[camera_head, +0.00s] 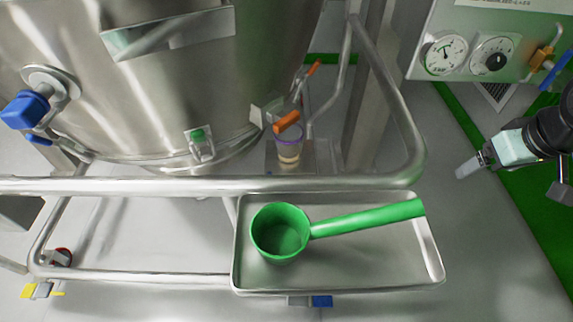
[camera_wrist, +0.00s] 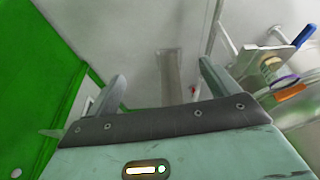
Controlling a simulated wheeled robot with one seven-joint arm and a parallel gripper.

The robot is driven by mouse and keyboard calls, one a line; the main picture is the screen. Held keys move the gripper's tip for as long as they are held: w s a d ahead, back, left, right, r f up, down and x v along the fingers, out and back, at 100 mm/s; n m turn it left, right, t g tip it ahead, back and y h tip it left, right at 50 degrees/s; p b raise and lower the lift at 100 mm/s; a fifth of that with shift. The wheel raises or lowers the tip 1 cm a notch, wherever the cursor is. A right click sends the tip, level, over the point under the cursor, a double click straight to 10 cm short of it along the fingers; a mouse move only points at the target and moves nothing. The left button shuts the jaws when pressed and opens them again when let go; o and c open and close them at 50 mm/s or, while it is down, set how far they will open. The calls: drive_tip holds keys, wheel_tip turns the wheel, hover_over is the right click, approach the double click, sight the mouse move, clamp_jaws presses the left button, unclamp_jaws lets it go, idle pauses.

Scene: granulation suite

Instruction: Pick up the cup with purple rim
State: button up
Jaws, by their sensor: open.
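The cup with purple rim (camera_head: 289,146) is a small clear cup with pale tan contents. It stands upright on a small metal platform (camera_head: 316,158) under the vessel's outlet, with an orange handle (camera_head: 287,122) just above its rim. In the wrist view the purple rim (camera_wrist: 283,78) shows at the right edge, partly hidden behind orange and metal parts. My gripper (camera_head: 468,168) is at the right in the head view, well apart from the cup. In the wrist view its two fingers (camera_wrist: 160,85) are spread with nothing between them.
A steel vessel (camera_head: 150,90) fills the upper left. A metal rail (camera_head: 180,185) runs in front of the cup and curves up on its right (camera_head: 405,120). A tray (camera_head: 340,281) holds a green scoop (camera_head: 280,232). A gauge panel (camera_head: 480,20) is at the upper right.

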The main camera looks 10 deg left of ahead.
drive_tip(key=w+a+f+n+y+b, duration=0.1)
drive_tip(key=w+f, duration=0.1)
drive_tip(key=f, duration=0.2)
drive_tip(key=w+a+f+n, duration=0.1)
drive_tip(key=w+f, duration=0.2)
drive_tip(key=f, duration=0.2)
drive_tip(key=n+t+y, duration=0.5)
drive_tip(key=n+y, duration=0.1)
drive_tip(key=y, duration=0.8)
approach(298, 153)
drive_tip(key=b+x, duration=0.1)
drive_tip(key=x, duration=0.1)
drive_tip(key=b+x, duration=0.1)
drive_tip(key=x, duration=0.2)
drive_tip(key=b+x, duration=0.1)
drive_tip(key=x, duration=0.2)
drive_tip(key=shift+w+r, duration=0.1)
drive_tip(key=shift+r, duration=0.3)
drive_tip(key=b+x, duration=0.2)
drive_tip(key=x, duration=0.2)
drive_tip(key=shift+w+a+f+b, duration=0.1)
drive_tip(key=shift+a+f+b, duration=0.25)
drive_tip(key=shift+b, duration=0.05)
drive_tip(key=shift+w+a+r, duration=0.1)
drive_tip(key=shift+w+a, duration=0.1)
drive_tip(key=shift+a, duration=0.1)
